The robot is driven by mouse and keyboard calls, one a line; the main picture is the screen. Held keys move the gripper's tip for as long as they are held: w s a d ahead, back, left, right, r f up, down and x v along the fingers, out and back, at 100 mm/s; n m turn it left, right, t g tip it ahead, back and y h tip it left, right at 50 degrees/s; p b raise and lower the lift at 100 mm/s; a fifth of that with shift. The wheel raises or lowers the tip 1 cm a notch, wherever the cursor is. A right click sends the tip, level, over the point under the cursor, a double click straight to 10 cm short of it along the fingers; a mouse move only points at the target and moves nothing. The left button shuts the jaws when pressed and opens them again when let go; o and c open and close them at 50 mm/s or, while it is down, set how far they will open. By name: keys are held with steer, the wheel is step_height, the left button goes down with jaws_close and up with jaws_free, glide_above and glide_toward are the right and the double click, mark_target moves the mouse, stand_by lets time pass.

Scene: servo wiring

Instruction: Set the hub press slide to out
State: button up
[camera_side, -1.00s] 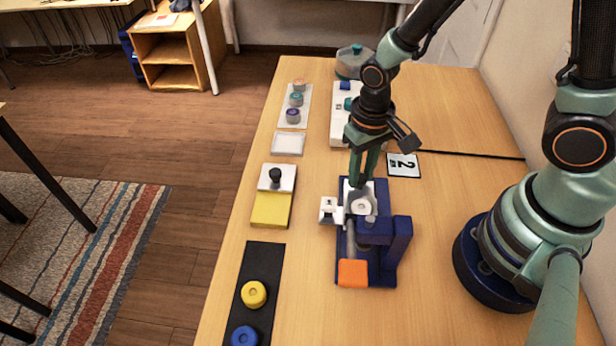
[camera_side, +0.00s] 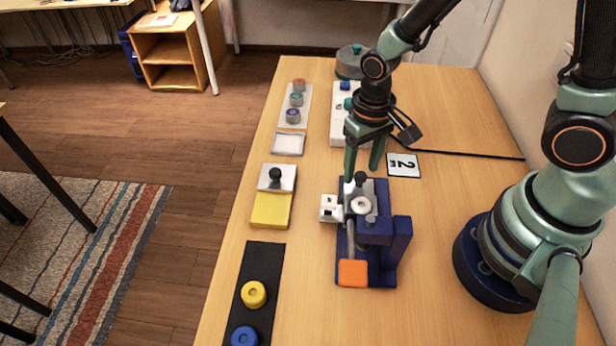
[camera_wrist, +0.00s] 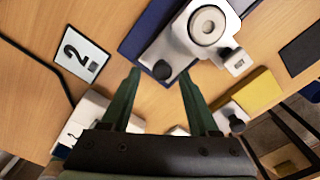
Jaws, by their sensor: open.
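The hub press has a navy base (camera_side: 386,195) with an upright block and an orange-ended lever (camera_side: 353,273). Its grey slide (camera_side: 355,193) carries a dark knob (camera_side: 360,178) at the far end and a round white piece (camera_side: 361,205) in front of the knob. A white servo (camera_side: 331,209) sits beside the slide at left. My gripper (camera_side: 362,171) is open and empty just above the knob, its fingers apart on either side. In the wrist view the knob (camera_wrist: 162,70) shows between the fingertips, with the round piece (camera_wrist: 208,26) beyond it.
A yellow block with a grey plate and black knob (camera_side: 275,178) stands at left. A black strip (camera_side: 262,272) holds yellow and blue rings. A card marked 2 (camera_side: 404,165) lies right of my gripper. A white tray (camera_side: 288,144) and round pots (camera_side: 296,99) are farther back.

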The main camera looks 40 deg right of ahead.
step_height(320, 180, up, 11)
steer(key=shift+r, duration=0.15)
stand_by(0.4)
steer(key=d+r+n+t, duration=0.1)
steer(key=d+r+t, duration=0.4)
steer(key=d+r, duration=0.2)
step_height(320, 180, up, 3)
steer(key=shift+s+f+n+t, duration=0.1)
steer(key=shift+s+n+t, duration=0.2)
steer(key=shift+n, duration=0.1)
stand_by(1.1)
